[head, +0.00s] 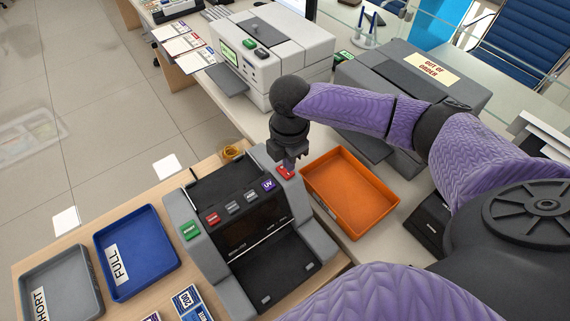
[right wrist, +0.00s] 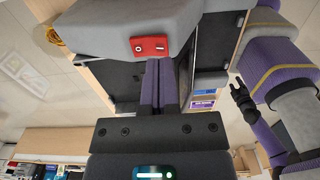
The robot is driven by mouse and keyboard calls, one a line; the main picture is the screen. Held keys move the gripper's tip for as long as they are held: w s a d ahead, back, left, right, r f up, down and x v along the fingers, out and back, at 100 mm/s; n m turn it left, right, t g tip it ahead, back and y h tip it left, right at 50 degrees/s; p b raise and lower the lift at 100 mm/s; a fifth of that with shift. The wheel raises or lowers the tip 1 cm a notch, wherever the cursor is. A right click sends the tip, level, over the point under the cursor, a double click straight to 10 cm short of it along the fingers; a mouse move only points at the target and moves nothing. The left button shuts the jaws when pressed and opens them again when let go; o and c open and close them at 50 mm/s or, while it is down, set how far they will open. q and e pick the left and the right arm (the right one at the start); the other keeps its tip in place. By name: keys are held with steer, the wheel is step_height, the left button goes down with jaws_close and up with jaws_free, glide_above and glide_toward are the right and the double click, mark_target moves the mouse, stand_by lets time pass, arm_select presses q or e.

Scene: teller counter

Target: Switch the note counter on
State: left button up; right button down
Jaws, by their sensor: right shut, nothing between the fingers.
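The note counter (head: 318,238) is a grey and black machine on the counter, with a row of buttons, a green one (head: 190,230) and a purple UV one (head: 268,185). A red rocker switch (head: 286,173) sits at its upper right corner; the right wrist view shows it closer, marked O and I (right wrist: 149,46). My right gripper (head: 289,164) is shut and empty, its fingertips (right wrist: 158,62) right at the switch. I cannot tell whether they touch it. My left gripper (right wrist: 239,88) shows small in the right wrist view, apparently open and empty, away from the switch.
An orange tray (head: 350,190) stands close right of the note counter. A blue FULL tray (head: 137,252) and grey SHORT tray (head: 62,287) lie left. A larger grey-white machine (head: 285,50) and one labelled OUT OF ORDER (head: 410,90) stand behind. Banknotes (head: 188,302) lie in front.

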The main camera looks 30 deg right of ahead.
arm_select(q)
steer(key=shift+d, duration=0.35)
steer(key=shift+a+f, duration=0.1)
steer(key=shift+a, duration=0.15)
arm_select(e)
steer(key=shift+f, duration=0.3)
steer(key=shift+f, duration=0.15)
arm_select(q)
steer(key=shift+a+f, duration=0.1)
steer(key=shift+a, duration=0.1)
steer(key=shift+d+f+b, duration=0.25)
steer(key=shift+d+b, duration=0.2)
arm_select(e)
steer(key=shift+f, duration=0.55)
